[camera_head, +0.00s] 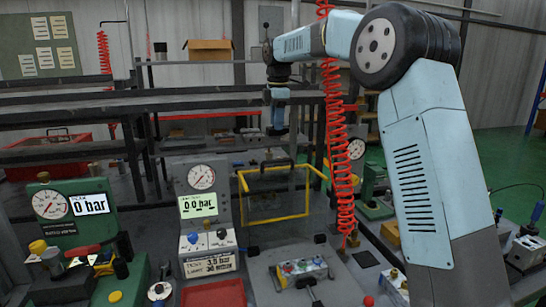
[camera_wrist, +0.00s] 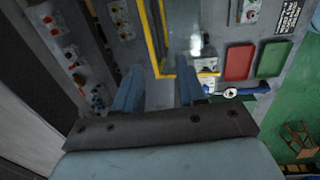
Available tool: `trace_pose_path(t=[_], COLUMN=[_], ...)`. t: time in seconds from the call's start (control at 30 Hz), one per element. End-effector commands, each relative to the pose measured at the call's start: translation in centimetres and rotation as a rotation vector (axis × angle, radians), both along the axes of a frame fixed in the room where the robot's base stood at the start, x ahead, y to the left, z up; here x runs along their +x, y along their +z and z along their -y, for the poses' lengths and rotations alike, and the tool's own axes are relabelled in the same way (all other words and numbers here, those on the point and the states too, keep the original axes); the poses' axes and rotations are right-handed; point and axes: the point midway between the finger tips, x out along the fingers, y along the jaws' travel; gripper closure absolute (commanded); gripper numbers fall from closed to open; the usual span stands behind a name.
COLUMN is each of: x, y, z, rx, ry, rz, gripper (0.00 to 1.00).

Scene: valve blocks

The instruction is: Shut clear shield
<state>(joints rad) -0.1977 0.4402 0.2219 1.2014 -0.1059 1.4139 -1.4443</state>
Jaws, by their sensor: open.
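The clear shield (camera_head: 278,218) has a yellow frame and see-through panes. It stands at the middle test station, to the right of the grey gauge unit, in the head view. Its exact tilt is hard to tell. Part of its yellow frame (camera_wrist: 151,42) also shows beyond my fingers in the wrist view. My gripper (camera_head: 277,131) hangs pointing down above and behind the shield in the head view, apart from it. In the wrist view my gripper (camera_wrist: 158,80) has its two blue fingers spread, with nothing between them.
The grey gauge unit (camera_head: 200,190) stands left of the shield. A red coiled hose (camera_head: 335,150) hangs just right of it. A small valve block (camera_head: 302,270) sits in front. Dark shelf rails (camera_head: 70,152) run behind. A red plate (camera_wrist: 240,62) shows in the wrist view.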

Motion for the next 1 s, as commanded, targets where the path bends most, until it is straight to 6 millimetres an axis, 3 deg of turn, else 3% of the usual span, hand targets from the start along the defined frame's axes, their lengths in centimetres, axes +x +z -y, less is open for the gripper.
trace_pose_path(t=[0.6,0.8,1.0], x=[0.8,1.0,1.1], y=[-10.1,-12.2,-13.0], z=[-0.3,-0.4,-0.4], rx=[-0.002,-0.001,-0.001], ry=[-0.002,-0.001,-0.001], rz=[-0.003,-0.001,0.000], gripper=[0.60,0.60,0.60])
